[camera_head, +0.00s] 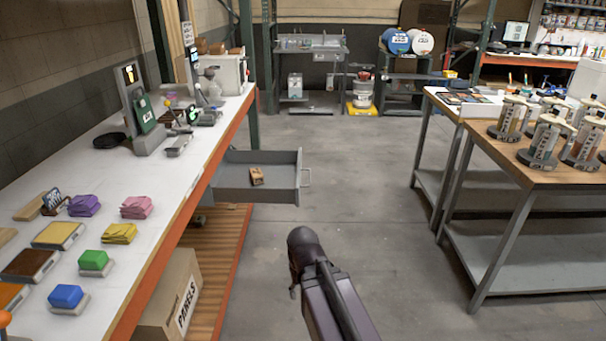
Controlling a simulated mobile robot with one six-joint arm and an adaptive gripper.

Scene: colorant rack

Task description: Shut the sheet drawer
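The grey sheet drawer (232,187) stands pulled out from under the long white workbench on the left, and reaches over the floor. Its handle (306,178) is on the end facing right. A small brown block (257,175) lies inside the drawer. My arm rises from the bottom middle and ends in a dark rounded part in front of the drawer, with floor showing between them.
The white workbench (165,180) carries coloured stacks and instruments. A box marked PANELS (175,300) sits on the shelf below it. A wooden-topped table (520,172) with several canisters stands at right. The concrete floor (350,170) between is clear.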

